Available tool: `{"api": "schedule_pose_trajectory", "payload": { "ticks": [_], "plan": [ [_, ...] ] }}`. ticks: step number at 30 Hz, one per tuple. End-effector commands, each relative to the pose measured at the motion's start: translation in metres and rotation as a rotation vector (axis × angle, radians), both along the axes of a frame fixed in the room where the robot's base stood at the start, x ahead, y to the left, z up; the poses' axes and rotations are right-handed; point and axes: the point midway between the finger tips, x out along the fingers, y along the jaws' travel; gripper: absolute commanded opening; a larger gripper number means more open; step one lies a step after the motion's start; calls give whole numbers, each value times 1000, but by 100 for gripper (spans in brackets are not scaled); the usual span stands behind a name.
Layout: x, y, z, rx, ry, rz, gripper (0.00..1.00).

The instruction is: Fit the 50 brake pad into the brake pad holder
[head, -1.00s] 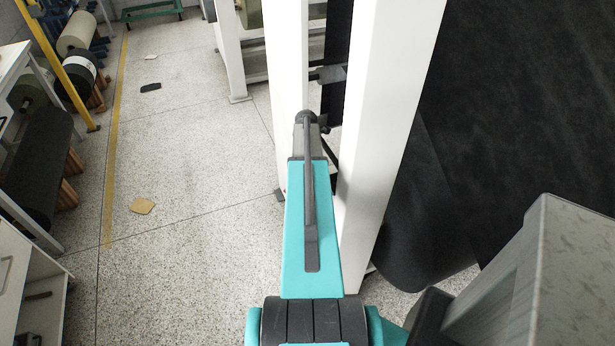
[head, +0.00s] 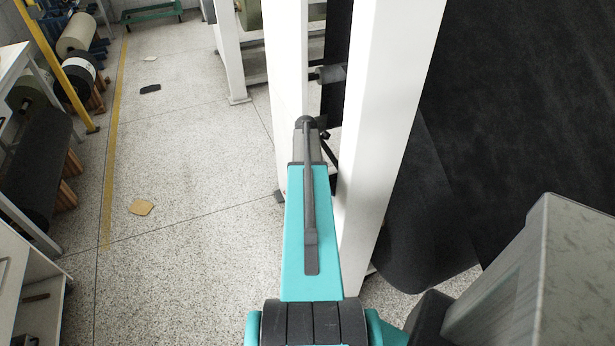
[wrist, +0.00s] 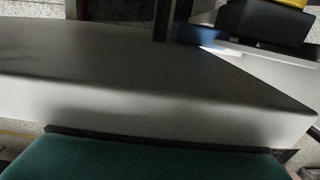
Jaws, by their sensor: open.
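My teal arm (head: 306,240) reaches forward to the tall white frame. Its far end is partly hidden behind the front white post (head: 385,110), and I cannot make out gripper fingers in either view. A dark grey bracket-like part (head: 330,74) sits between the white posts beyond the arm's end; I cannot tell if it is the brake pad holder. I cannot identify the 50 brake pad in either view. In the wrist view a broad pale grey surface (wrist: 130,65) fills the middle, with a teal part of mine below it.
In the wrist view a dark upright bar (wrist: 162,20), a blurred blue part (wrist: 200,36) and a black box with a yellow top (wrist: 265,22) lie beyond the grey surface. A large black sheet (head: 530,100) hangs at right. The speckled floor (head: 190,180) at left is mostly clear.

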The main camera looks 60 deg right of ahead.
Motion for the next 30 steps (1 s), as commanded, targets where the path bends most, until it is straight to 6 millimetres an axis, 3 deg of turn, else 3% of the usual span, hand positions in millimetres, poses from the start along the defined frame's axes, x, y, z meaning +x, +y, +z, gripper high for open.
{"api": "schedule_pose_trajectory", "payload": {
  "ticks": [13, 30],
  "plan": [
    [0, 0, 15, -1, -1, 0, 61],
    [0, -1, 80, -2, -1, -1, 61]
  ]
}}
